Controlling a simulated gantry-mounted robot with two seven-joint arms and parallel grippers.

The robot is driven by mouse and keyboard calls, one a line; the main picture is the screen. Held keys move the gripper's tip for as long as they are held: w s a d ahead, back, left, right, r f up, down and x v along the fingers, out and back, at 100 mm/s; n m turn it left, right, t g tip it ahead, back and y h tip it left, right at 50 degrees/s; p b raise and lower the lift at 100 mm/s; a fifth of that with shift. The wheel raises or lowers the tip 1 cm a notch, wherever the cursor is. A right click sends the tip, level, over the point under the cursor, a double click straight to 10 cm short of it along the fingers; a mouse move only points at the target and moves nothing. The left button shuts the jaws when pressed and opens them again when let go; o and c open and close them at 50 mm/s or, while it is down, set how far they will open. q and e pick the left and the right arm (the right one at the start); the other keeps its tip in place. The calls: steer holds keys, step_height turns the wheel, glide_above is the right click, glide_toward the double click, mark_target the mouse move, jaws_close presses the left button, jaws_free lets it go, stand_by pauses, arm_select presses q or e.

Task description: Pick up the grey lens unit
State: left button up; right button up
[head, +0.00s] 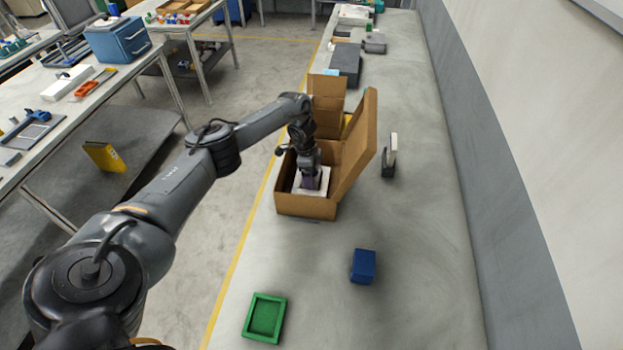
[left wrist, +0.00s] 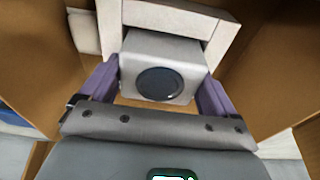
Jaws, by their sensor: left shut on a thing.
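The grey lens unit (left wrist: 147,48), a light grey block with a dark round lens on its face, shows in the left wrist view. It sits between the two purple fingers of my left gripper (left wrist: 158,88), which is shut on it. In the head view my left gripper (head: 311,181) points down into an open cardboard box (head: 302,207). A white frame-like piece (left wrist: 185,14) is behind and beside the lens unit. In the head view the gripper hides most of the unit. I cannot tell whether it touches the box floor. My right gripper is not in view.
The box's raised flap (head: 358,150) stands to the right of my gripper. A blue block (head: 363,266) and a green tray (head: 265,317) lie on the bench nearer me. A dark holder with a white upright piece (head: 391,155) stands right of the box. The bench's near right is clear.

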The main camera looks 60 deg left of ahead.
arm_select(q)
steer(key=c, duration=0.3)
